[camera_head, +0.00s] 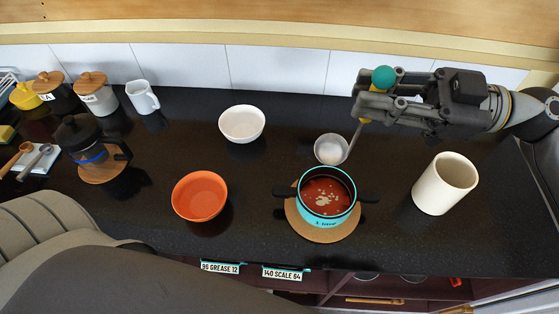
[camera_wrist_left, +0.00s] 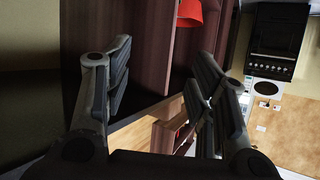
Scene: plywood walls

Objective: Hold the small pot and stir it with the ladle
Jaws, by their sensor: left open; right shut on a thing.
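The small pot (camera_head: 327,217) is teal with two dark side handles and stands on a round cork mat (camera_head: 353,233). It holds red-brown contents with pale bits. My right gripper (camera_head: 364,97) is shut on the ladle's handle, behind and above the pot. The ladle (camera_head: 331,149) has a teal ball at its top end, and its pale metal bowl hangs just past the pot's far rim. I cannot tell the bowl's exact height. My left gripper (camera_wrist_left: 160,62) is open and empty in the left wrist view, and it faces dark reddish-brown panels away from the pot.
An orange bowl (camera_head: 200,196) is left of the pot, and a white bowl (camera_head: 242,124) is farther back. A cream cylinder (camera_head: 445,184) stands to the right. A coffee press (camera_head: 82,140), canisters (camera_head: 97,96) and a white mug (camera_head: 142,97) are at the left.

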